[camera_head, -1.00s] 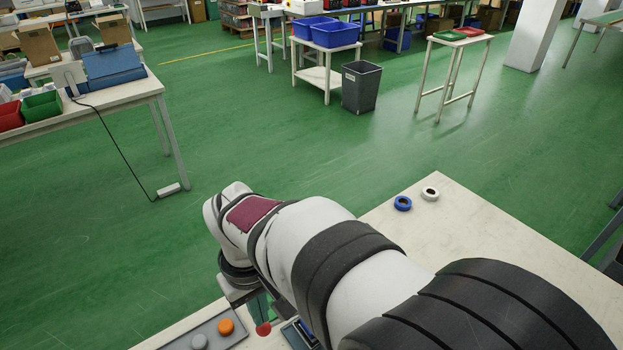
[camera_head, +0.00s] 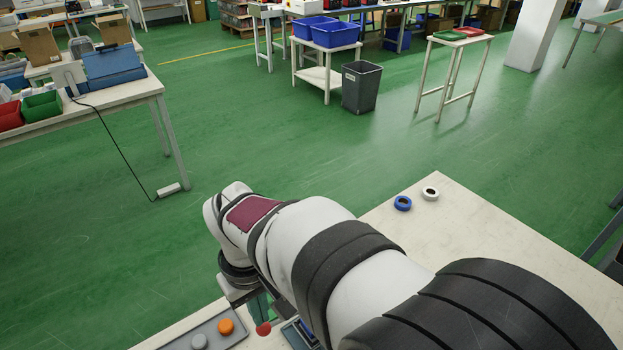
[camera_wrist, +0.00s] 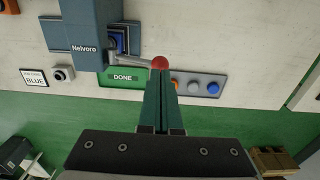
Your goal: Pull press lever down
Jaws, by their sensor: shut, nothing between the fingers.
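The press (camera_wrist: 88,38) is a blue-grey body marked "Nelvoro", at the upper left of the wrist view. Its grey metal lever (camera_wrist: 130,60) reaches right and ends in a red ball knob (camera_wrist: 160,62). The knob also shows in the head view (camera_head: 263,329), at the bottom. My gripper (camera_wrist: 160,78) is shut, its green fingers together and empty. The fingertips lie right at the knob in the picture; whether they touch it I cannot tell. My arm hides most of the press in the head view.
A grey button panel with an orange button (camera_head: 226,327) and a grey button (camera_head: 199,341) sits near the knob. A blue button (camera_wrist: 213,88) shows in the wrist view. Blue (camera_head: 403,203) and white (camera_head: 430,193) rings lie on the bench at right.

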